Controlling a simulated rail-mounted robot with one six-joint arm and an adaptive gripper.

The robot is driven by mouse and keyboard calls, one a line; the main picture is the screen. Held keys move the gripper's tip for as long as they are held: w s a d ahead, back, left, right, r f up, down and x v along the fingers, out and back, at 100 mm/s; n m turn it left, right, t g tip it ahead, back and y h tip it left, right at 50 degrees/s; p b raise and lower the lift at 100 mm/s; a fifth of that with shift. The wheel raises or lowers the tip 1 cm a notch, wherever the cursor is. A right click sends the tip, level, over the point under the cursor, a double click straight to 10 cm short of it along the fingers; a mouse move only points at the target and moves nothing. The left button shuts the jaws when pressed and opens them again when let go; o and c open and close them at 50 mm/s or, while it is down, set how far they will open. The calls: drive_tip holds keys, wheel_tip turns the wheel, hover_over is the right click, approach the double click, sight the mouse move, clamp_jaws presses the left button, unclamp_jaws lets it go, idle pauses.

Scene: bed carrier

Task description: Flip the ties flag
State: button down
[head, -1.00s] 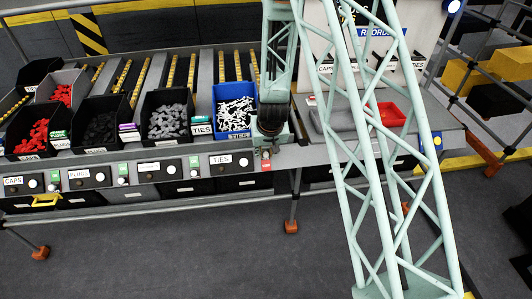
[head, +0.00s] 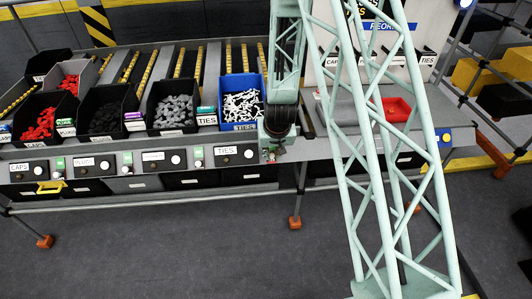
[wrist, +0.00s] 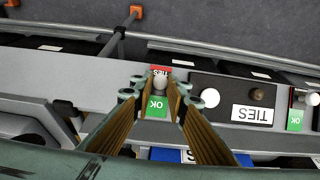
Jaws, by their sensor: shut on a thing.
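The ties flag (wrist: 157,105) shows in the wrist view as a green OK piece between my fingers, with a pale knob (wrist: 160,82) and a red part (wrist: 160,69) beyond it. My gripper (wrist: 160,97) is shut on the flag, one finger on each side. In the head view my gripper (head: 272,152) is at the bench's front rail, just right of the TIES plate (head: 236,155). It mostly hides the flag there. The TIES plate also shows in the wrist view (wrist: 252,114).
A blue bin (head: 240,121) of white ties stands behind the TIES plate. Black bins of grey (head: 173,110) and red parts (head: 39,122) stand to its left. Green OK flags (head: 198,153) mark other stations. A red tray (head: 397,110) sits to the right.

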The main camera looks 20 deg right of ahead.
sight(272, 158)
drive_tip(key=shift+s+f+b, duration=0.3)
drive_tip(key=shift+s+f, duration=0.15)
drive_tip(key=shift+s, duration=0.05)
drive_tip(key=shift+s+a, duration=0.1)
drive_tip(key=c, duration=2.5)
unclamp_jaws()
drive_tip(key=shift+c, duration=0.2)
drive_tip(key=shift+r, duration=0.1)
drive_tip(key=shift+r, duration=0.15)
drive_tip(key=shift+v, duration=1.8)
drive_tip(key=v, duration=0.7)
drive_tip(key=shift+s+r, duration=0.15)
drive_tip(key=shift+r, duration=0.25)
